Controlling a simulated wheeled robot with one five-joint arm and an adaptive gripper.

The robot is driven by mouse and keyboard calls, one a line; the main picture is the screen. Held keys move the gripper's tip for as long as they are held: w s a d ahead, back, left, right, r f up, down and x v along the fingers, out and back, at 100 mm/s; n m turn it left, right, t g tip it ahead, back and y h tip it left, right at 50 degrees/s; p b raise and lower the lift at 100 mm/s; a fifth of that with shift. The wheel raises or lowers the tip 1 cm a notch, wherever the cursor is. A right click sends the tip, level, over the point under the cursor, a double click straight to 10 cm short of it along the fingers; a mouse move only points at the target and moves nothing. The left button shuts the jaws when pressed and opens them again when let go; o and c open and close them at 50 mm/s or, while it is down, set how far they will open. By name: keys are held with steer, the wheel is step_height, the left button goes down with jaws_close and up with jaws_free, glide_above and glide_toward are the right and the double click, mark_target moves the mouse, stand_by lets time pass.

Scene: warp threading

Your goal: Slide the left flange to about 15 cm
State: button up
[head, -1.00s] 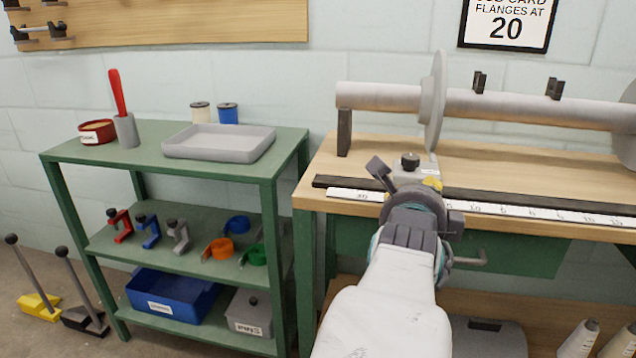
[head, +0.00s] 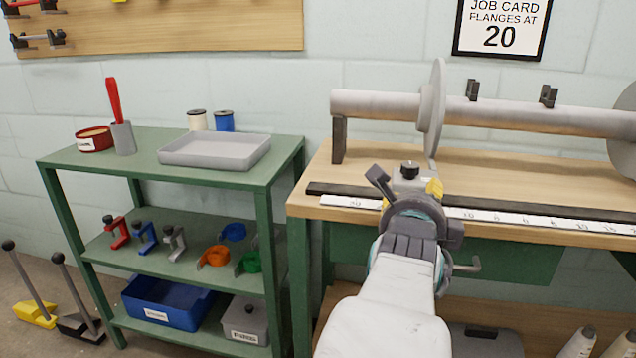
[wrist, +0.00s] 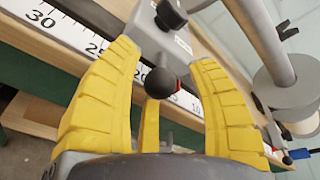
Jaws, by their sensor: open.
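The left flange (head: 432,108) is a grey disc standing upright on the roller's left part. Its grey carriage block (head: 412,180), with a black knob (head: 409,169) on top, sits at the bench's ruler. The block also shows in the wrist view (wrist: 150,38). My gripper (wrist: 166,62) has yellow fingers spread apart, with a dark ball knob (wrist: 159,83) between them; gaps show on both sides of the ball. A red mark shows just right of the ball. In the head view my arm hides the ruler around the carriage.
The white ruler (head: 540,221) runs along a dark rail; 30 and 25 read in the wrist view (wrist: 70,32). A job card (head: 500,25) reads flanges at 20. A green shelf (head: 60,158) with a grey tray (head: 215,151) stands left. The right flange (head: 622,130) is at the picture's edge.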

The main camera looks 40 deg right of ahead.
steer(key=shift+r, duration=4.95)
